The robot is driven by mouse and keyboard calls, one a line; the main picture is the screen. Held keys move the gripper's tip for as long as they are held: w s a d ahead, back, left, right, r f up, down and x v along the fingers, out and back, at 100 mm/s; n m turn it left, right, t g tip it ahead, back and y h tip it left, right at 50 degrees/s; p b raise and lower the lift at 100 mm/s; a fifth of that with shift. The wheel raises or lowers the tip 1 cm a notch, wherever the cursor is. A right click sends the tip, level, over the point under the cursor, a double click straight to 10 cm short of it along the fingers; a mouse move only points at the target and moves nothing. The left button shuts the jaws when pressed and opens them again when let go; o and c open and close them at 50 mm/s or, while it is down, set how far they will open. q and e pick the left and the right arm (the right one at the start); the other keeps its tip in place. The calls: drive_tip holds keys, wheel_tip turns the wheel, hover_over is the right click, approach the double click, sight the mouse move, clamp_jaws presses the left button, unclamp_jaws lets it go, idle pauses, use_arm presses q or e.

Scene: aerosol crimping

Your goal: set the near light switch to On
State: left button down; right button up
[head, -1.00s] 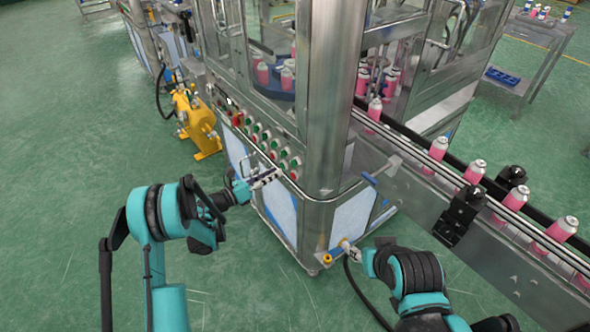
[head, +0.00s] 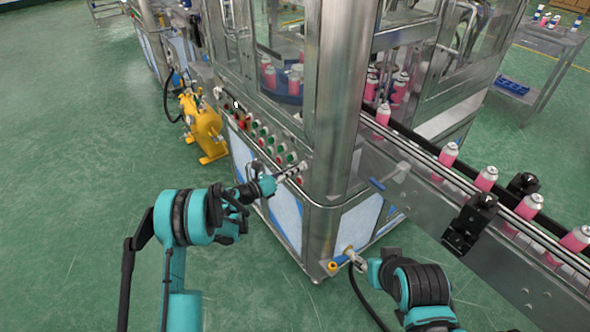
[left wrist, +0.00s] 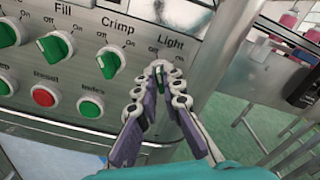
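The light switch (left wrist: 160,84) is a green rotary knob under the label "Light", with Off at its left and On at its right. In the left wrist view my left gripper (left wrist: 159,78) has its two fingers around this knob, closed in on it from both sides. The fingers cover most of the knob, so which way it points is hard to tell. In the head view my left gripper (head: 292,171) is at the near end of the machine's control panel. My right gripper (head: 354,259) is low by the machine's corner; its fingers are too small to read.
The Crimp knob (left wrist: 111,61) and Fill knob (left wrist: 55,46) sit left of the light switch, with a red button (left wrist: 44,96) and a green button (left wrist: 91,107) below. A conveyor (head: 480,205) with pink cans runs at the right. A black hose (head: 366,297) hangs by my right gripper.

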use_arm(q)
drive_tip(key=shift+m, duration=0.3)
drive_tip(key=m+b, duration=0.2)
drive_tip(key=m, duration=0.3)
drive_tip(key=m+b, duration=0.1)
drive_tip(key=m, duration=0.5)
drive_tip(key=shift+s+d+b, duration=0.15)
drive_tip(key=shift+s+b, duration=0.05)
drive_tip(key=shift+b, duration=0.15)
drive_tip(key=shift+m, duration=0.3)
drive_tip(key=c, duration=1.7)
unclamp_jaws()
